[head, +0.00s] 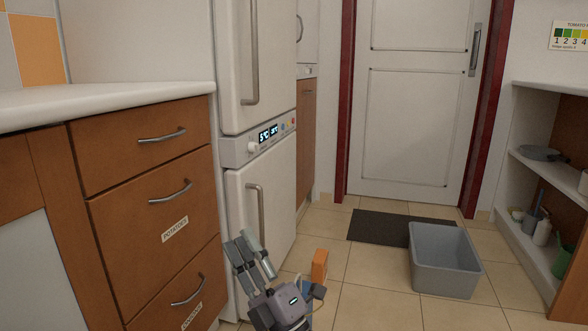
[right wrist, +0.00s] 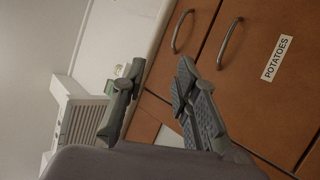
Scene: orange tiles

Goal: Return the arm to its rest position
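My right gripper (head: 241,243) is low in the head view, in front of the white fridge (head: 262,190) and to the right of the wooden drawers. Its fingers point up and away from me. In the right wrist view the two fingers (right wrist: 161,70) are spread apart with nothing between them, so it is open and empty. Behind them are the drawer fronts, with a POTATOES label (right wrist: 281,58). My left gripper is in neither view.
Wooden drawers (head: 140,170) under a white counter (head: 105,102) stand at the left. A grey bin (head: 444,278) sits on the tiled floor, partly over a dark mat (head: 376,228) before a closed white door (head: 415,125). Shelves (head: 527,165) stand at the right. Floor between is mostly clear.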

